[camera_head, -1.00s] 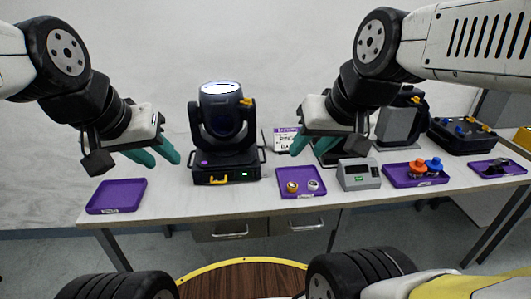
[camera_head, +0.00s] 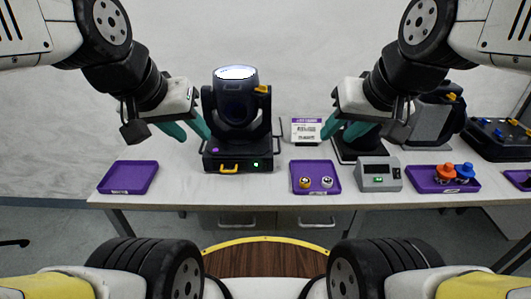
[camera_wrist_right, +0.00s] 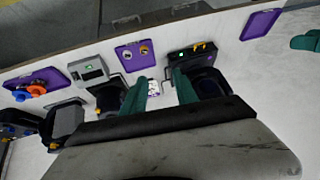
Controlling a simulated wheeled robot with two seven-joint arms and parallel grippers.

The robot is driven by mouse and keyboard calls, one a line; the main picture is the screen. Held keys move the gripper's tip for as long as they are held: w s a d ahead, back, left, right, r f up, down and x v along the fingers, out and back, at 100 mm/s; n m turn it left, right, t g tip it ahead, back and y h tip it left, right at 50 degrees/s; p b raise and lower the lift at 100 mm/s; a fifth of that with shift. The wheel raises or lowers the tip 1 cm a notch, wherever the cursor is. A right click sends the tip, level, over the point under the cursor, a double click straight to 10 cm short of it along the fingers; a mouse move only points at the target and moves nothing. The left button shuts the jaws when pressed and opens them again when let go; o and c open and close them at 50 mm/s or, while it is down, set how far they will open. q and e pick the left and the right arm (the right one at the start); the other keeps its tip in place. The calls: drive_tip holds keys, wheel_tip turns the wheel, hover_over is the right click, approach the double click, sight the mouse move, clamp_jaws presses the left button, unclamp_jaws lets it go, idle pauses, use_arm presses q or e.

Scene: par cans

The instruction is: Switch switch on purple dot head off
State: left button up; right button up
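The purple dot head (camera_head: 237,108) is a black moving-head lamp with a lit white top, standing upright on the table. Its base carries a purple dot (camera_head: 215,150), a yellow handle (camera_head: 229,169) and a small green-lit switch (camera_head: 256,164) on the front. It also shows in the right wrist view (camera_wrist_right: 205,82). My left gripper (camera_head: 196,138) is open and empty, just left of the head in the picture. My right gripper (camera_head: 335,138) is open and empty, right of the head and apart from it. Its fingers also show in the wrist view (camera_wrist_right: 158,76).
A second dark lamp (camera_head: 432,120) stands partly behind my right arm. Purple trays lie left (camera_head: 104,184), middle (camera_head: 297,175) and right (camera_head: 425,184). A grey box (camera_head: 380,172) with a green light and a paper sign (camera_head: 306,130) stand between. The front table edge is clear.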

drive_tip(key=shift+w, duration=0.1)
drive_tip(key=c, duration=0.3)
drive_tip(key=shift+w+d+f, duration=0.1)
drive_tip(key=shift+w+f, duration=0.15)
drive_tip(key=shift+w, duration=0.1)
clamp_jaws()
drive_tip(key=w+f+n+h, duration=0.1)
drive_tip(key=w+f+n, duration=0.7)
drive_tip(key=w, duration=0.4)
drive_tip(key=w+a+f+n+y, duration=0.3)
drive_tip(key=w+a+f+n, duration=0.2)
drive_tip(key=f, duration=1)
drive_tip(key=a+n, duration=0.3)
drive_tip(key=a, duration=0.1)
drive_tip(key=shift+a+g, duration=0.35)
drive_tip(key=shift+g, duration=0.05)
